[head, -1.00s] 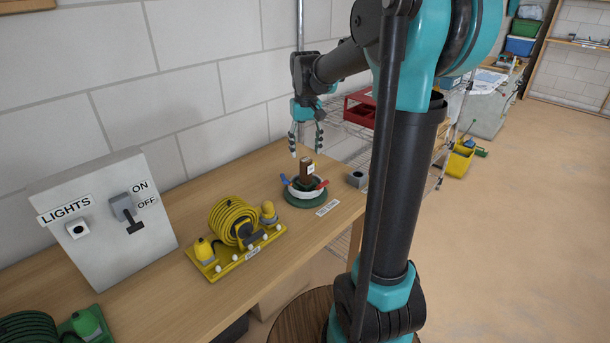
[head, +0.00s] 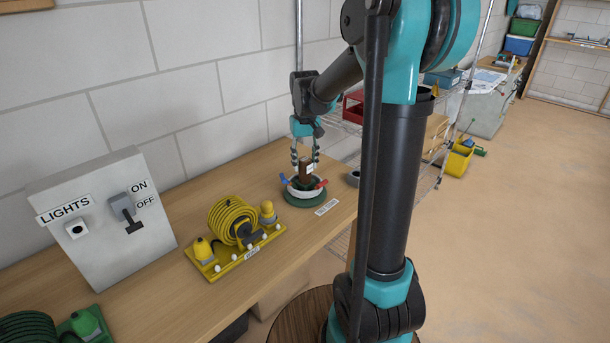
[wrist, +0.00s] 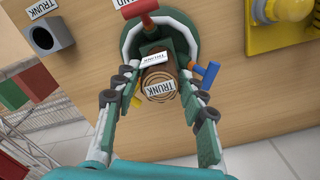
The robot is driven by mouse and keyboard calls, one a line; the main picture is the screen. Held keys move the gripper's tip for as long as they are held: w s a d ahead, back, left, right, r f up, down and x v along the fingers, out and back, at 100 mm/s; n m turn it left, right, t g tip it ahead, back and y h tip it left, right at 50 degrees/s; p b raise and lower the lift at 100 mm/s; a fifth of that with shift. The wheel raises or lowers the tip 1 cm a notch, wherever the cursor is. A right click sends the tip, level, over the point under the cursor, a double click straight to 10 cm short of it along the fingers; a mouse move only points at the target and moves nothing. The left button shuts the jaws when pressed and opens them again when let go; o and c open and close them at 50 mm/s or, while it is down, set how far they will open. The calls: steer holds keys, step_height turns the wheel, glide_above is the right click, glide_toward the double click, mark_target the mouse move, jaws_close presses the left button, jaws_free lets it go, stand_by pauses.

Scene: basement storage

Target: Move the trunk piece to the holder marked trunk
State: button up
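The trunk piece (head: 306,172) is a brown upright block with white labels. It stands in a round green and white stand (head: 305,200); its round top marked TRUNK (wrist: 158,86) faces the wrist camera. My gripper (head: 304,160) is above the stand, pointing down, with its fingers on either side of the piece's upper part. In the wrist view my gripper (wrist: 158,92) is open, with gaps between the fingers and the piece. The grey square holder (wrist: 48,37) with a dark opening has a TRUNK label beside it. In the head view the holder (head: 353,178) is partly hidden by my arm.
A yellow board with a coiled hose (head: 236,222) and a grey lights switch box (head: 105,220) are left on the bench. A wire shelf (head: 345,130) stands behind the bench end.

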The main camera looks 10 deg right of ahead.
jaws_close()
steer(key=shift+r, duration=0.7)
stand_by(0.4)
steer(key=shift+r, duration=2.35)
